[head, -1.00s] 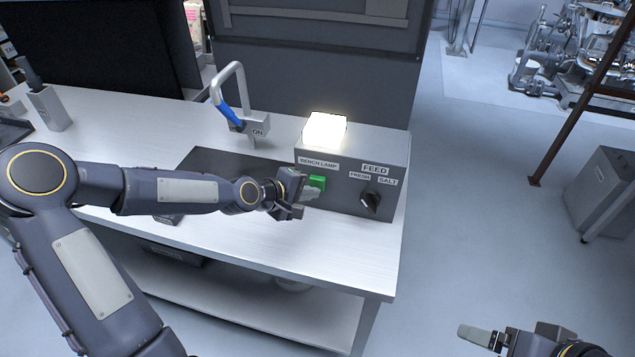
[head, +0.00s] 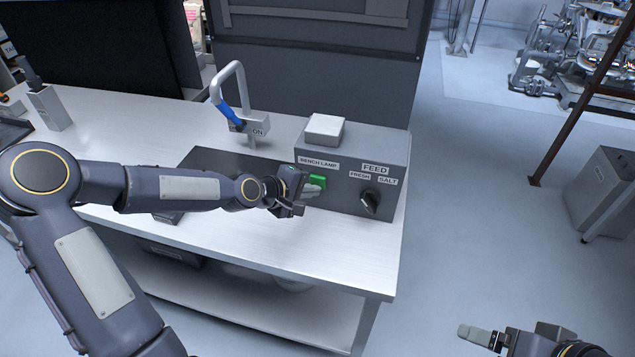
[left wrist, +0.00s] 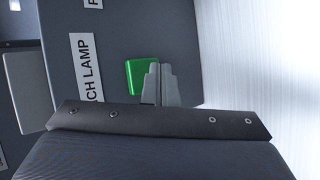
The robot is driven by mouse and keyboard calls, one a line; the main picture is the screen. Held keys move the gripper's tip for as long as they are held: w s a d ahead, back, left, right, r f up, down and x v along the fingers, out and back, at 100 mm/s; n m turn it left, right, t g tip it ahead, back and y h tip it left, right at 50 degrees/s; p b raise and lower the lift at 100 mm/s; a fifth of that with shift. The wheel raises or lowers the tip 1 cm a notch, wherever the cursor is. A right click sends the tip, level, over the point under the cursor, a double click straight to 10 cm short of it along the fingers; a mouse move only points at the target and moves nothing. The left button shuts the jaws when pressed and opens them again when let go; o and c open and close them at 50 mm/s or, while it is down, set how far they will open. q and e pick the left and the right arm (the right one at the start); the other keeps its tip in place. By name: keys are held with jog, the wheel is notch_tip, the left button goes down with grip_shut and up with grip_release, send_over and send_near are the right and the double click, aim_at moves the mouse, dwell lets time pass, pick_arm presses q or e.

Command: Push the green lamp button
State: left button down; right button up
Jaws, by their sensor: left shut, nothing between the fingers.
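The green lamp button (head: 318,182) is on the front of a grey control box (head: 338,196), under the BENCH LAMP label (head: 319,163). The lamp (head: 324,130) on top of the box is unlit and looks whitish grey. My left gripper (head: 312,191) is shut and empty, with its fingertips at the lower edge of the button. In the left wrist view the button (left wrist: 142,77) shows beside the closed fingertips (left wrist: 160,84), which overlap its edge. I cannot tell whether they touch it. My right gripper (head: 478,336) is at the bottom right, away from the box, partly cut off.
A black FEED knob (head: 370,202) with FRESH and SALT labels is to the right of the button. A lever with a blue grip (head: 231,115) and an ON label stands behind.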

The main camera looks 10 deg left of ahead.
dwell(0.5)
pick_arm(q)
jog(key=shift+s, duration=0.25)
jog(key=s+p, duration=0.1)
jog(key=s, duration=0.5)
jog(key=shift+a, duration=0.15)
dwell(0.6)
jog(key=s+a+r+m+g+y, duration=0.1)
jog(key=s+r+m, duration=0.2)
jog(key=s, duration=0.5)
jog(key=s+a+r+m+g+y, duration=0.1)
jog(key=s+a+r+m, duration=0.1)
jog(key=s, duration=0.6)
jog(key=s+a+r+m+g+y, duration=0.1)
jog(key=s+r+m, duration=0.3)
jog(key=s, duration=0.5)
jog(key=shift+a+r+m+g, duration=0.3)
jog(key=shift+a+m+g, duration=0.1)
jog(key=shift+m, duration=0.4)
